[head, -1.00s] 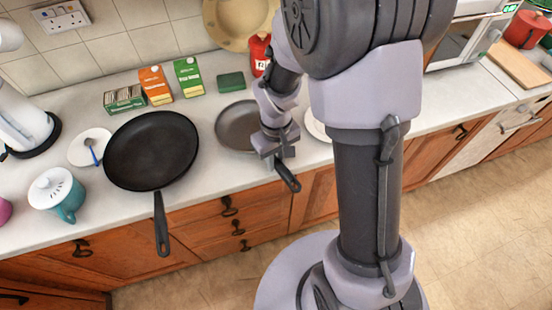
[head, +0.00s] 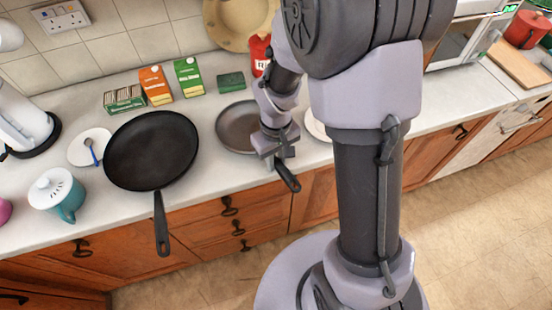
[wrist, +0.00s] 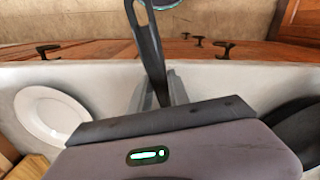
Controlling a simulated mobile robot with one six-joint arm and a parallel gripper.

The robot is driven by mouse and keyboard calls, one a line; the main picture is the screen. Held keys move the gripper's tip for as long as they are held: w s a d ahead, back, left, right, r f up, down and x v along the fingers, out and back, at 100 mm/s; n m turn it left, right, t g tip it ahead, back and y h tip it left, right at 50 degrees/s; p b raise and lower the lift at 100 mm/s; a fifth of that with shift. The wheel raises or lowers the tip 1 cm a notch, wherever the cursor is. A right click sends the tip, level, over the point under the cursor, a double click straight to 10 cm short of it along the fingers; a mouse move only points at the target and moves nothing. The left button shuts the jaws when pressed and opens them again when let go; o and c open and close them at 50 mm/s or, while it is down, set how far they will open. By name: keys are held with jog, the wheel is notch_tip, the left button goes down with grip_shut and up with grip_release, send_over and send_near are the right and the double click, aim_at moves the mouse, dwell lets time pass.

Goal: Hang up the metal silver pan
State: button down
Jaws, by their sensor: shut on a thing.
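The silver-grey metal pan (head: 232,128) lies on the counter, right of a larger black pan. Its dark handle (head: 289,180) points toward the front and sticks out past the counter edge. My gripper (head: 283,155) is over the near side of this pan, shut on its handle. Part of the pan is hidden behind my gripper and wrist. In the wrist view the handle (wrist: 148,45), with a hole at its end, runs up from between the fingers of my gripper (wrist: 160,93). The pan's bowl is hidden there by my gripper's body.
The black pan (head: 152,150) is close on the left, its handle over the counter edge. A white plate (head: 319,125) is right of my gripper.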

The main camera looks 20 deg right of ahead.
notch_tip(320, 180, up, 5)
jog(key=p, duration=0.4)
jog(key=shift+r, duration=0.15)
